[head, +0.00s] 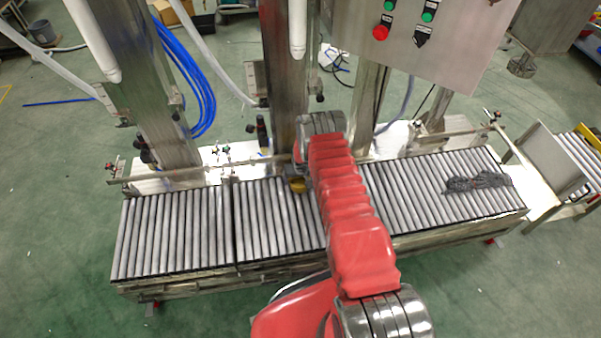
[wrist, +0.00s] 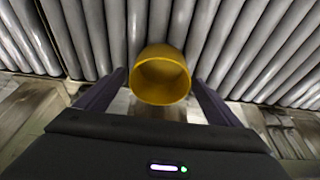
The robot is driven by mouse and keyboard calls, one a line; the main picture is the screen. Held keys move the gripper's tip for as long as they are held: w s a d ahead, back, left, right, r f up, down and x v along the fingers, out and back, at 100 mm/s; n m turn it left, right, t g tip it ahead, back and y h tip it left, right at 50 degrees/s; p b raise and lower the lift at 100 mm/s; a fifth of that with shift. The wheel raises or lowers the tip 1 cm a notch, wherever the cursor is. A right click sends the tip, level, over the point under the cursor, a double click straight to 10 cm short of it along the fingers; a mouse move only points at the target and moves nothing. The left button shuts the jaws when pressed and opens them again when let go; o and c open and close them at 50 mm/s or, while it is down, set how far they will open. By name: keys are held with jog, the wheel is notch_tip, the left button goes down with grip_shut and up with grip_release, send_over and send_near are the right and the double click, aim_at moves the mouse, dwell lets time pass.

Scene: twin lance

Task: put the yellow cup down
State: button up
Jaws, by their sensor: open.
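The yellow cup (wrist: 160,75) shows in the wrist view with its open mouth toward the camera, against the grey rollers. My gripper (wrist: 160,84) is open, with one dark finger on each side of the cup. A gap shows between the cup and each finger. In the head view only a small part of the yellow cup (head: 297,185) shows beside my red arm, at the back edge of the roller conveyor (head: 185,230). My arm hides the rest of the cup and the gripper there. I cannot tell exactly how the cup rests on the rollers.
Steel columns (head: 285,80) stand behind the conveyor. A control box (head: 425,40) with red and green buttons hangs above it. A dark tangled bundle (head: 478,182) lies on the right rollers. The left rollers are clear.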

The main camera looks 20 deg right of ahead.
jog(key=v, duration=1)
dwell(0.5)
jog(key=shift+r, duration=0.15)
jog(key=s+a+r, duration=0.2)
jog(key=r, duration=1)
jog(key=s+a+r+n+t, duration=0.1)
jog(key=s+a+r, duration=0.1)
jog(key=r, duration=1.1)
jog(key=s+a+r, duration=0.1)
jog(key=a+r, duration=0.2)
jog(key=r, duration=0.9)
jog(key=s+a+r, duration=0.2)
jog(key=s+r, duration=0.5)
jog(key=r, duration=0.2)
jog(key=s+a+r, duration=0.1)
jog(key=s+r, duration=0.2)
jog(key=s, duration=0.5)
jog(key=s+a+r+n, duration=0.1)
jog(key=s+a+r, duration=0.1)
jog(key=s, duration=0.7)
jog(key=s+a+r+t, duration=0.1)
jog(key=s+r, duration=0.2)
jog(key=s, duration=0.5)
jog(key=shift+s+a+r+y, duration=0.2)
jog(key=shift+a+r+y, duration=0.05)
jog(key=shift+r+y, duration=0.15)
